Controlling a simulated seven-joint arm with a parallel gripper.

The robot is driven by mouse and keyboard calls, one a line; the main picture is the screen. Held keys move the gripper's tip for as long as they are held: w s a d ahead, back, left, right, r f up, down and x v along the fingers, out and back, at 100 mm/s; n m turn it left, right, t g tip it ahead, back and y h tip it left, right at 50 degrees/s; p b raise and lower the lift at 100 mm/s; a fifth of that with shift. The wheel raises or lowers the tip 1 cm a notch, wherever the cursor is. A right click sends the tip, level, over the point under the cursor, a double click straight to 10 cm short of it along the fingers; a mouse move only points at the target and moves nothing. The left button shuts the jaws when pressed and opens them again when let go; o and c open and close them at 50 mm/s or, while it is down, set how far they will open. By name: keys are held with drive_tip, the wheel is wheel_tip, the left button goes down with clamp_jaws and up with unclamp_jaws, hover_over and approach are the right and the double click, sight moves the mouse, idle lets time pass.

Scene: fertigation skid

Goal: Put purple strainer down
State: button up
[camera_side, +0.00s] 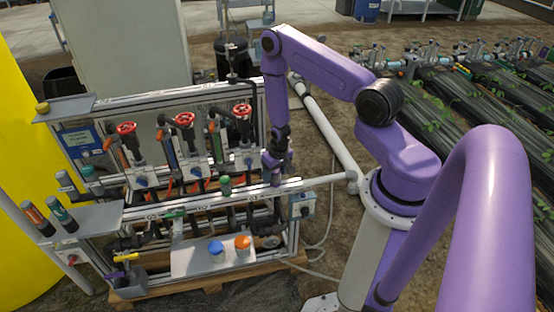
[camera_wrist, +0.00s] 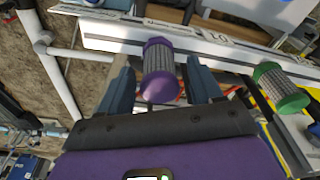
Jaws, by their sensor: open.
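The purple strainer (camera_wrist: 161,72), a grey mesh cylinder with purple ends, is between the two fingers of my gripper (camera_wrist: 160,84) in the wrist view. The fingers are spread, with a visible gap on each side of it. Its far end meets the white rail (camera_wrist: 110,32); I cannot tell exactly how it is seated. In the side view my gripper (camera_side: 275,172) is low over the right part of the front rail (camera_side: 240,192), and the purple strainer cannot be told apart from it. A green strainer (camera_wrist: 280,88) stands to the right on the rail, also seen in the side view (camera_side: 225,185).
Several red-handled valves (camera_side: 184,119) rise behind the front rail. A grey shelf (camera_side: 212,257) with a blue cap (camera_side: 216,248) and an orange cap (camera_side: 242,243) is in front. A left shelf (camera_side: 88,219) holds two more cylinders. White pipe (camera_side: 325,125) runs at right.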

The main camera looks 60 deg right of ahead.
drive_tip(key=r, duration=0.3)
drive_tip(key=s+r, duration=0.1)
drive_tip(key=r, duration=0.6)
drive_tip(key=shift+s+a, duration=0.2)
drive_tip(key=shift+a, duration=0.1)
drive_tip(key=shift+a+r, duration=0.1)
drive_tip(key=shift+r, duration=0.25)
drive_tip(key=s+a+r+n+y, duration=0.1)
drive_tip(key=s+a+r+n, duration=0.2)
drive_tip(key=a+r+n, duration=0.85)
drive_tip(key=s+a+r+n, duration=0.2)
drive_tip(key=s+a+r, duration=0.2)
drive_tip(key=s+r, duration=0.3)
drive_tip(key=s+a+r+n+g, duration=0.1)
drive_tip(key=s+a+r+n, duration=0.2)
drive_tip(key=s+r, duration=0.4)
drive_tip(key=s+a, duration=0.1)
drive_tip(key=s, duration=0.4)
drive_tip(key=shift+a, duration=0.3)
